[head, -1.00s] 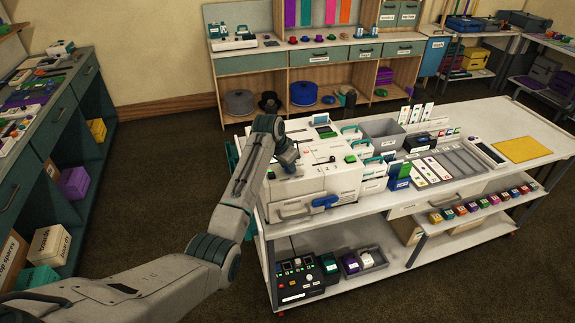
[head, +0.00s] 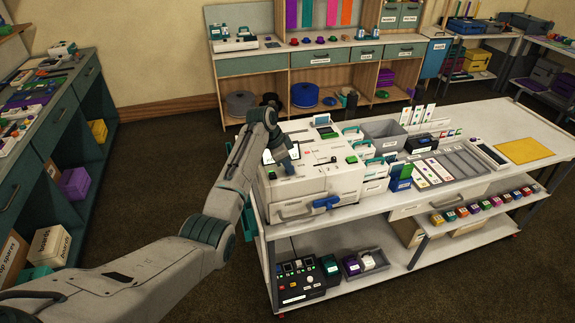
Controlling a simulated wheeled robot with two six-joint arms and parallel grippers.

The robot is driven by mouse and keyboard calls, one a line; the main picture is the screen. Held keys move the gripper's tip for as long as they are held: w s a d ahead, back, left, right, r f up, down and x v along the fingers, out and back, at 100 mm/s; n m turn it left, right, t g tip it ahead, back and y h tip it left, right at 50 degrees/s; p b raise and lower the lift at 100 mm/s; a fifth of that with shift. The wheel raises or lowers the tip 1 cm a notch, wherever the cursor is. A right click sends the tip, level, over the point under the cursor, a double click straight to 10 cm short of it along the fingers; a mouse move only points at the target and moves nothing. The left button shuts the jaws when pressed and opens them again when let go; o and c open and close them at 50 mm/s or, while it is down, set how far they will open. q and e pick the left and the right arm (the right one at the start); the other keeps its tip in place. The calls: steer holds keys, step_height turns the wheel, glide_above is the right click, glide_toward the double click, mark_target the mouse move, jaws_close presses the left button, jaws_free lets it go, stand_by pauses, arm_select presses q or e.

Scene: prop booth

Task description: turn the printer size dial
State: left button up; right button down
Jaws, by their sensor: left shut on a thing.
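The white printer (head: 335,183) stands at the left end of the white table, with small coloured buttons on its top and a handle on its front. My left arm reaches in from the left, and my left gripper (head: 289,158) is down at the left part of the printer's top. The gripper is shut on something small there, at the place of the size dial. The dial itself is hidden behind the fingers, so its setting cannot be read. My right gripper is not in view.
A grey bin (head: 383,135) and white card holders stand right of the printer on the table. A yellow mat (head: 523,149) lies at the far right end. A black control box (head: 297,281) sits on the lower shelf. A teal workbench is at the left.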

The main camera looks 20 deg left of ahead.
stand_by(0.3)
arm_select(q)
steer(key=o, duration=1)
steer(key=shift+a+r+b, duration=0.2)
steer(key=shift+r+b, duration=0.15)
steer(key=shift+r, duration=0.15)
steer(key=b+v, duration=0.3)
steer(key=v, duration=0.7)
steer(key=shift+b, duration=0.4)
steer(key=shift+f, duration=0.15)
